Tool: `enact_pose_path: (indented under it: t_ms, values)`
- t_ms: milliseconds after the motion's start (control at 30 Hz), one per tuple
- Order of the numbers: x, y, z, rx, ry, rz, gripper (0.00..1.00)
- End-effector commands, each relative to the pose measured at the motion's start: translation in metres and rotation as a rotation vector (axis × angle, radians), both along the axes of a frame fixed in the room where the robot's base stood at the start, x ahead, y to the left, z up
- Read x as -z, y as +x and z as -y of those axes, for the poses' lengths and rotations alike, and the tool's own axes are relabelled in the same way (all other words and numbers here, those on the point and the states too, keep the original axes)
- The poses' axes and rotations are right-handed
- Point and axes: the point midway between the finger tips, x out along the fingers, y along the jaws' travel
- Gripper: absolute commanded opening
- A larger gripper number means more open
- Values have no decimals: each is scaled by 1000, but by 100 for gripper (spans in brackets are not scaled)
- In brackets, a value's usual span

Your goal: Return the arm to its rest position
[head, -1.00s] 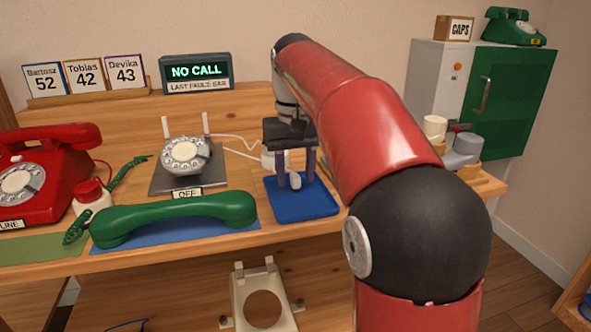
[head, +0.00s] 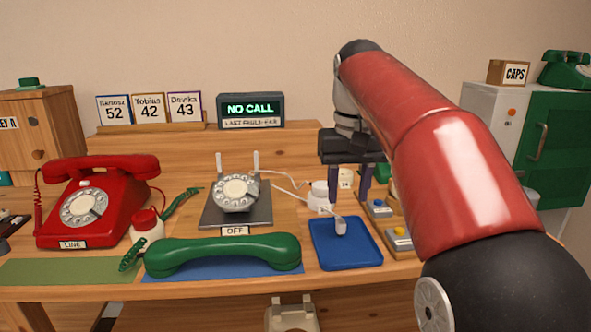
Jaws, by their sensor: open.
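My red and black arm comes in from the lower right of the head view and bends down over the bench. My gripper (head: 350,196) points down above the back of the blue tray (head: 327,262). Its two purple-grey fingers are apart with nothing held between them. A small light-grey plug-like piece (head: 340,226) with a thin cord lies in the tray, in front of the fingers and apart from them. My arm hides part of the bench's right side.
A green handset (head: 222,255) lies on a blue mat left of the tray. A dial unit (head: 236,193) stands behind it, a red phone (head: 95,205) further left. Small button boxes (head: 399,238) sit right of the tray. A green-doored cabinet (head: 545,150) stands at right. Space above the bench is open.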

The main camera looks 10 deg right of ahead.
Motion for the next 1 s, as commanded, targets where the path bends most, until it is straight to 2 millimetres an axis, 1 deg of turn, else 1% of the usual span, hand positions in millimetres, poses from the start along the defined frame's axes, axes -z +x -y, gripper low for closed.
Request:
enact_pose_path:
  t_ms: [33, 133, 267, 300, 367, 400, 500, 600, 700, 767, 833, 1000]
  values:
    - [3, -17, 1, 1, 4, 30, 41]
    - [20, -47, 2, 1, 10, 98, 41]
    - [50, -89, 2, 3, 13, 190, 41]
    - [62, -102, 1, 2, 11, 217, 41]
    - [81, -121, 0, 1, 10, 260, 41]
    - [95, -134, 0, 2, 8, 286, 41]
    - [128, -162, -1, 0, 3, 347, 41]
    - [156, -182, -2, -1, -2, 394, 41]
    - [176, -194, -2, 0, -6, 424, 41]
    - [183, -198, -3, 0, -8, 434, 41]
    - [186, -200, -3, 0, -8, 440, 41]
    - [186, -200, -3, 0, -8, 440, 41]
